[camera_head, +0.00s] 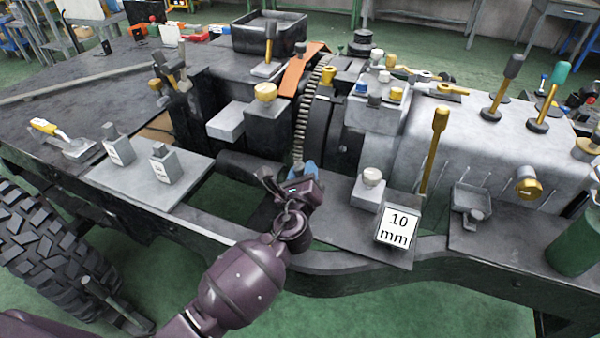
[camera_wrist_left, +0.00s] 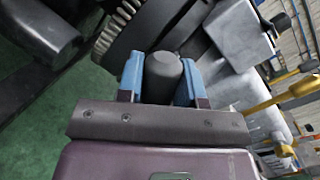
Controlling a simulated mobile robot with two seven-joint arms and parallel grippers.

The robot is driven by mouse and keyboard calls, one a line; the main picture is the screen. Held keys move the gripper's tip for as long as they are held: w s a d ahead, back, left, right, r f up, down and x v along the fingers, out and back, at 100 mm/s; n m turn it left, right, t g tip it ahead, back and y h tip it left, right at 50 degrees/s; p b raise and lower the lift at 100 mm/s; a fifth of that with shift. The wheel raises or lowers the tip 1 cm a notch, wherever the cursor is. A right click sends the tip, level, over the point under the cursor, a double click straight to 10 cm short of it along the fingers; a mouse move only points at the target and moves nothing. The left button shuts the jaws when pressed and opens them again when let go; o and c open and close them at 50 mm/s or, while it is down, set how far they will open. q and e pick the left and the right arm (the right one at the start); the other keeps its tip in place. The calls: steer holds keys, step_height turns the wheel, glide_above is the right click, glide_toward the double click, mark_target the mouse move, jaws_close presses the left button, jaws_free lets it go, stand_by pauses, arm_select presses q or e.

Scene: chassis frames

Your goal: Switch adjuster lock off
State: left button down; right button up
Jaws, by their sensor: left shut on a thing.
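My left gripper (camera_head: 298,178) reaches in from the bottom of the head view to the front of the chassis, just below the toothed gear ring (camera_head: 305,118). In the left wrist view its two blue fingers (camera_wrist_left: 162,80) are closed on the sides of a dark grey, round-ended knob (camera_wrist_left: 163,72). No label shows on this knob, so I cannot read whether it is the adjuster lock or its setting. In the head view the gripper hides the knob. The gear ring also shows close behind it in the left wrist view (camera_wrist_left: 118,25). My right gripper is not in view.
A block marked "10 mm" (camera_head: 396,228) and a pale round knob (camera_head: 372,177) stand right of the gripper. Yellow (camera_head: 434,150) and black-topped levers (camera_head: 503,88) rise farther right. A grey plate with small labelled blocks (camera_head: 150,185) lies left. A large tyre (camera_head: 50,250) is at lower left.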

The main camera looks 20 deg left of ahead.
arm_select(q)
steer(key=d+m, duration=0.1)
steer(key=r+m+p, duration=0.1)
steer(key=shift+d+r+m+t, duration=0.15)
steer(key=shift+d+m+t, duration=0.15)
steer(key=shift+d, duration=0.05)
steer(key=d+m, duration=0.1)
steer(key=m+p, duration=0.1)
steer(key=shift+d+r+m+t, duration=0.2)
steer(key=shift+d+m+t, duration=0.1)
steer(key=shift+d, duration=0.05)
steer(key=shift+d+m+t+h, duration=0.3)
steer(key=shift+d+m+h, duration=0.35)
steer(key=shift+m, duration=0.55)
steer(key=shift+d+f+m+p, duration=0.15)
steer(key=shift+d+m+p, duration=0.15)
steer(key=shift+d+m, duration=0.1)
steer(key=shift+s, duration=0.1)
steer(key=c, duration=0.8)
jaws_free()
steer(key=shift+s, duration=0.1)
